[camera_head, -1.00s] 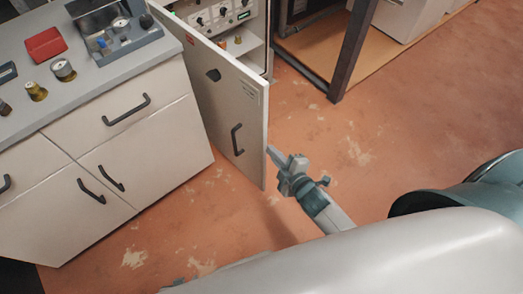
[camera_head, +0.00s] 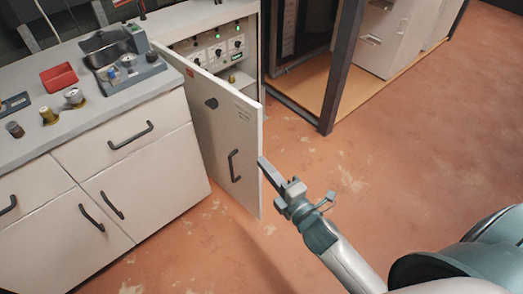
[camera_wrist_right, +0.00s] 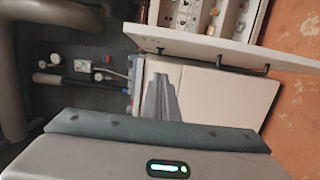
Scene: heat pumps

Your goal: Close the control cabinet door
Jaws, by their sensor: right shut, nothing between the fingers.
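The control cabinet door (camera_head: 222,134) is white with a dark handle and stands open, jutting out from the cabinet (camera_head: 213,45), whose switches and lights show inside. My right gripper (camera_head: 262,163) is shut and empty, its tip at the free edge of the door; I cannot tell if it touches. In the right wrist view, the door (camera_wrist_right: 215,48) shows edge-on above the shut fingers (camera_wrist_right: 160,85). My left gripper is not in view.
A white counter (camera_head: 110,150) with drawers stands left of the door. It carries a red tray (camera_head: 58,77) and gauges. A dark metal frame post (camera_head: 345,65) stands right of the cabinet. The orange floor (camera_head: 400,160) is clear.

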